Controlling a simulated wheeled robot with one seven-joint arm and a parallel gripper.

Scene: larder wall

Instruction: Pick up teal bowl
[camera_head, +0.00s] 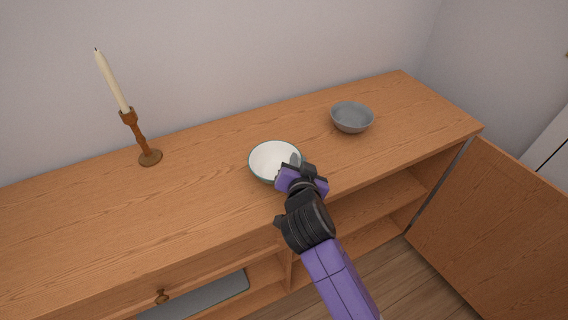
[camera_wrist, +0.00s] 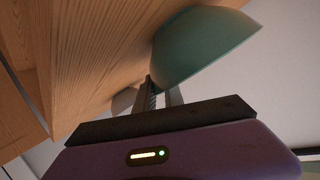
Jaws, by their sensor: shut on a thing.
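The teal bowl (camera_head: 270,158) has a white inside and a teal rim in the head view. It is at the middle of the wooden cabinet top. Its teal outside (camera_wrist: 200,45) shows in the wrist view. My gripper (camera_head: 293,167) is at the bowl's near right side, shut on its rim. In the wrist view my gripper's fingers (camera_wrist: 163,92) meet the bowl's edge. The fingertips are partly hidden by the bowl. I cannot tell whether the bowl touches the wood.
A grey bowl (camera_head: 352,117) stands to the right on the cabinet top (camera_head: 210,185). A wooden candlestick (camera_head: 142,140) with a cream candle (camera_head: 112,82) stands at the left. A cabinet door (camera_head: 490,215) hangs open at the right.

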